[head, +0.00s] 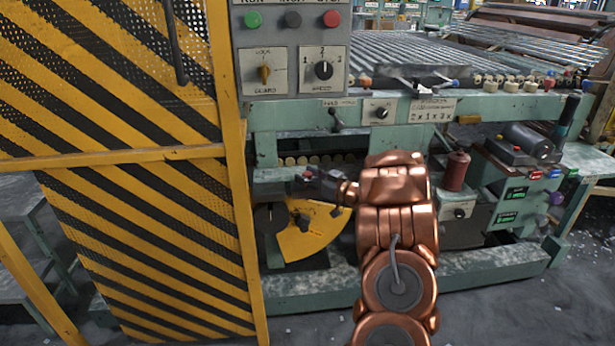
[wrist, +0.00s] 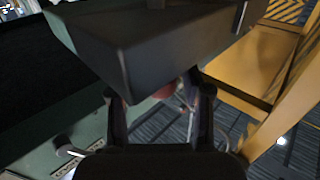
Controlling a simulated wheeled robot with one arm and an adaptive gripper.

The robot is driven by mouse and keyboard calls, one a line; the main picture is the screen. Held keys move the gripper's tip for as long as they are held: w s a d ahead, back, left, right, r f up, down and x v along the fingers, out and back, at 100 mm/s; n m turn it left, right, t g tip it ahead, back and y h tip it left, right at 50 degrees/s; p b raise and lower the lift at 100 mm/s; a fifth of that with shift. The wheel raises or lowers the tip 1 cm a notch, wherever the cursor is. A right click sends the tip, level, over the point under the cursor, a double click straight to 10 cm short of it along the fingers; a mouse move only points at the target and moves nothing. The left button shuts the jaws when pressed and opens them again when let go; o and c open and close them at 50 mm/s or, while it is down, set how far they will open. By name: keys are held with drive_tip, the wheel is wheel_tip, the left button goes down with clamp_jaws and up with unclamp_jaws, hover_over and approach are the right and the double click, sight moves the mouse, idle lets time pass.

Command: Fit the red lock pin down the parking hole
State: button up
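My gripper (head: 318,182) reaches left from my copper arm in the head view, in front of the machine's lower frame. A small red part (head: 306,176), which looks like the red lock pin's head, shows at its fingertips. In the wrist view my gripper (wrist: 162,98) has its two fingers well apart. A reddish round thing (wrist: 164,91) shows between them with gaps at its sides, partly hidden by a dark block (wrist: 150,50). The yellow quadrant plate (head: 300,243) is below my gripper, with dark knobs on it. I cannot make out the parking hole.
A yellow and black striped guard door (head: 150,230) stands close on the left. The control box (head: 293,45) is above, the green machine frame (head: 430,258) behind and below. A dark red spool (head: 455,172) stands right of my arm. Grey floor is open at the front right.

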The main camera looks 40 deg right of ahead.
drive_tip(key=shift+o, duration=0.5)
drive_tip(key=shift+s, duration=0.15)
drive_tip(key=s+d, duration=0.1)
drive_tip(key=s, duration=1)
drive_tip(key=shift+s+d, duration=0.3)
drive_tip(key=shift+s, duration=0.05)
